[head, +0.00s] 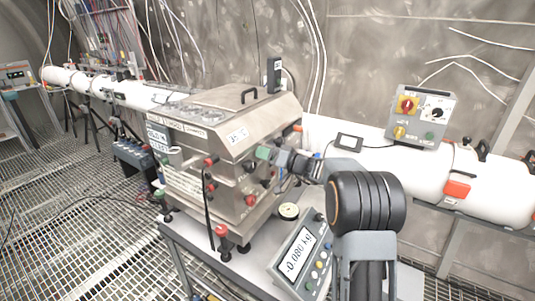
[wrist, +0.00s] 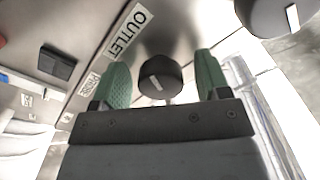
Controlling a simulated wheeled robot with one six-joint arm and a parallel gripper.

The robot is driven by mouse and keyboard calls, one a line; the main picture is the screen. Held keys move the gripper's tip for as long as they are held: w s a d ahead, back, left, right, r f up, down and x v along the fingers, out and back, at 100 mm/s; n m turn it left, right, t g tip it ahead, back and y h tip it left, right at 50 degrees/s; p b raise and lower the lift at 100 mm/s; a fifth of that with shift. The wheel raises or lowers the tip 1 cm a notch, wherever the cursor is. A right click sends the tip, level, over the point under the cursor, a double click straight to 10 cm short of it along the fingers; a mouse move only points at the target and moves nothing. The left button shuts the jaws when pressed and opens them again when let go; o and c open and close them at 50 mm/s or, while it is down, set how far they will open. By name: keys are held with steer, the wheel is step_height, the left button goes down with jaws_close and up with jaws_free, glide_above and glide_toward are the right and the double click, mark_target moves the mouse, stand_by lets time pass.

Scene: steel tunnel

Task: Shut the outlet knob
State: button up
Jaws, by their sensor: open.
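The outlet knob (wrist: 160,72) is round and black with a white pointer mark, beside a white label (wrist: 127,33) reading OUTLET. My gripper (wrist: 162,78) is open, with one green-padded finger on each side of the knob. The knob sits between the fingers; I cannot tell whether either pad touches it. In the head view my gripper (head: 265,155) reaches the right side of the steel glovebox (head: 228,137). The outlet knob cannot be made out there, with my gripper and arm in the way.
A second black knob (wrist: 277,14) with a white mark is at the top right of the wrist view. In the head view, a scale display (head: 298,252) and a small round gauge (head: 289,211) lie below my arm. A white beam pipe (head: 375,165) runs behind.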

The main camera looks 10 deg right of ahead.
steer(key=c, duration=0.9)
